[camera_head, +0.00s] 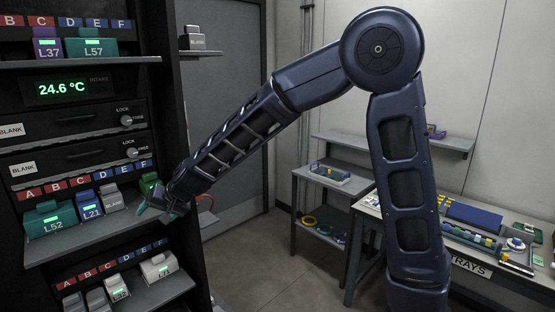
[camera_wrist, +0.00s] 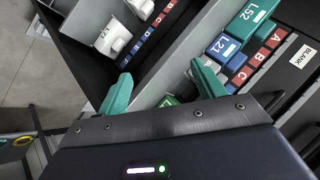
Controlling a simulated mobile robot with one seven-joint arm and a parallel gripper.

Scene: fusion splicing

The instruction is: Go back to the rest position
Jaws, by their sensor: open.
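My gripper (camera_head: 163,207) is at the right end of the rack's middle shelf (camera_head: 90,237). Its two green fingers are spread apart in the wrist view (camera_wrist: 160,88), with nothing held between their tips. A green module (camera_head: 148,182) stands on the shelf just behind the gripper, partly hidden by it. In the wrist view a bit of a green module (camera_wrist: 168,101) with a letter L shows between the fingers, low down. I cannot tell whether the gripper touches it. My arm reaches from the right across to the rack.
The middle shelf also holds the teal L52 (camera_head: 50,220), blue L21 (camera_head: 89,205) and a grey module (camera_head: 111,198). Pale modules (camera_head: 158,268) stand on the shelf below. A work table (camera_head: 372,207) with trays is at right. The floor (camera_head: 262,262) between is clear.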

